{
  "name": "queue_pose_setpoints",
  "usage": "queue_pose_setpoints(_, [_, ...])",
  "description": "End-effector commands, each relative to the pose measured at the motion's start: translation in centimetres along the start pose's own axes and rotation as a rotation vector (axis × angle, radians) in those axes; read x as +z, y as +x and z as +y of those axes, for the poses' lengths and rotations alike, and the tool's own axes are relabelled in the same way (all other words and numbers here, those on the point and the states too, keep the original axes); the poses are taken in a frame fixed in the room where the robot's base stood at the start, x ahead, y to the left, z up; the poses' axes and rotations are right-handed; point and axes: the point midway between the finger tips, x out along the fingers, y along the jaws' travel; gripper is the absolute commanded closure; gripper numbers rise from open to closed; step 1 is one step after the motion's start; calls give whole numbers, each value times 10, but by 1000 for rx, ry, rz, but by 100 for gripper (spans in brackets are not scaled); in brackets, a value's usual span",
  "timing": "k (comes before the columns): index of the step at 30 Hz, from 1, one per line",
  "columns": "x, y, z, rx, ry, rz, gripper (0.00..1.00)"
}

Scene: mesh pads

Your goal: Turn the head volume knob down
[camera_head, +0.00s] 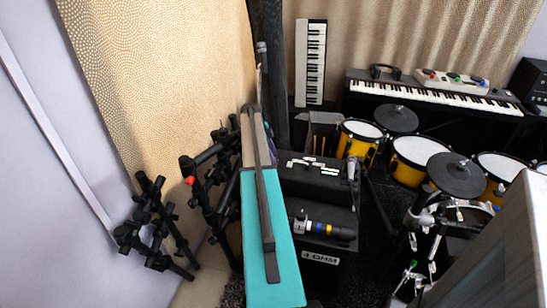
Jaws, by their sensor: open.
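A black box that looks like an amp head (312,186) sits on top of a black cabinet (321,275) with a white "4 OHM" label, near the middle of the camera_head view. Small white and green-marked items (312,166) lie on top of the box. No volume knob can be made out at this size and angle. My gripper cannot be identified in this view.
A tall teal and tan body (262,235) with a dark strip stands just left of the amp. A dark cylinder with coloured bands (325,230) lies across the cabinet. Black stands (155,225) are at left, yellow drums (415,155) and a keyboard (430,93) at right.

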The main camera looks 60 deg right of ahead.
Motion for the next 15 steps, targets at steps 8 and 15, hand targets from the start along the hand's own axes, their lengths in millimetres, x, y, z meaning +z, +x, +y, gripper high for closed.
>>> queue_pose_setpoints(8, [-1, 6, 0, -1, 1, 0, 57])
queue_pose_setpoints(15, [-1, 6, 0, 0, 1, 0, 74])
